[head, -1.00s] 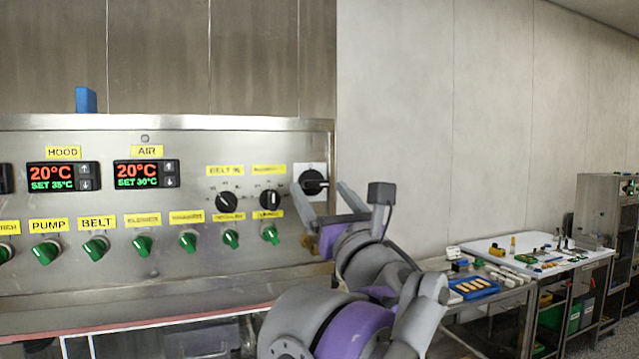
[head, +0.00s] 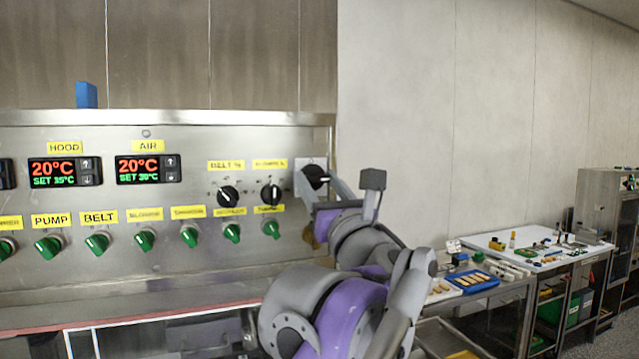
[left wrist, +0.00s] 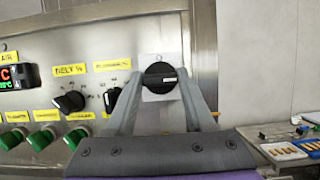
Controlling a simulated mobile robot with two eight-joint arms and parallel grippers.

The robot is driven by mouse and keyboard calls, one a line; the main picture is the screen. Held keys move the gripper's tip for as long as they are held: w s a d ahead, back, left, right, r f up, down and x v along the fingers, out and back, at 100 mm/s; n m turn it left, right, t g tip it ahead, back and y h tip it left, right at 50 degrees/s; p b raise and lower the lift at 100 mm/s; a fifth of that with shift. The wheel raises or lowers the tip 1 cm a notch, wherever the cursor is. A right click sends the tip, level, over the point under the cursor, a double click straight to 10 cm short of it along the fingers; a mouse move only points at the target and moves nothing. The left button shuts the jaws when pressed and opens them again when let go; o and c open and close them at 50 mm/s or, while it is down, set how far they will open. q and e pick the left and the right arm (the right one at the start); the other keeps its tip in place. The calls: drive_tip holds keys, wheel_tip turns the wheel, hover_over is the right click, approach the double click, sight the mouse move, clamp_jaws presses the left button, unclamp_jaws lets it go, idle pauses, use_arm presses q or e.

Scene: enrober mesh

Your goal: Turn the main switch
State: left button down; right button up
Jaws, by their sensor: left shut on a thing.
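The main switch (head: 315,171) is a black rotary knob on a pale square plate at the right end of the steel control panel. In the left wrist view the knob (left wrist: 160,76) sits between my fingers, its grip bar lying roughly level, with a small white label on it. My left gripper (head: 319,183) reaches it from the lower right. Its grey fingers also show in the left wrist view (left wrist: 158,84), one on each side of the knob, shut on it. In the head view the fingers partly cover the plate and knob. My right gripper is in neither view.
Two black dials (head: 228,196) and a row of green knobs (head: 190,235) lie left of the switch, with yellow labels. Temperature displays (head: 148,168) sit further left. A table (head: 545,262) with a blue tray (head: 472,282) stands at right. The wall right of the panel is bare.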

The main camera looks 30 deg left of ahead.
use_arm(q)
drive_tip(key=shift+r+n+g+y+p, duration=0.15)
drive_tip(key=shift+n+g+y+p, duration=0.4)
drive_tip(key=shift+n, duration=0.95)
drive_tip(key=n+g, duration=0.1)
drive_tip(key=n, duration=0.1)
drive_tip(key=n+g, duration=0.1)
drive_tip(key=shift+w+d+n+y+p, duration=0.1)
drive_tip(key=shift+w+n+y+p, duration=0.05)
drive_tip(key=shift+n+y+p, duration=0.2)
drive_tip(key=n+g, duration=0.2)
drive_tip(key=n, duration=0.3)
drive_tip(key=n+g, duration=0.2)
drive_tip(key=n, duration=0.2)
drive_tip(key=shift+n, duration=0.25)
drive_tip(key=n+g+h, duration=0.1)
drive_tip(key=n, duration=0.5)
drive_tip(key=shift+r+g+h, duration=0.15)
drive_tip(key=shift+g+h, duration=0.2)
drive_tip(key=shift+h, duration=0.05)
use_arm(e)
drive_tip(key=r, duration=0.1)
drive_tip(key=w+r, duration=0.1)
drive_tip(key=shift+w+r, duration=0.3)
use_arm(q)
drive_tip(key=shift+n, duration=0.3)
drive_tip(key=shift+c, duration=1.4)
unclamp_jaws()
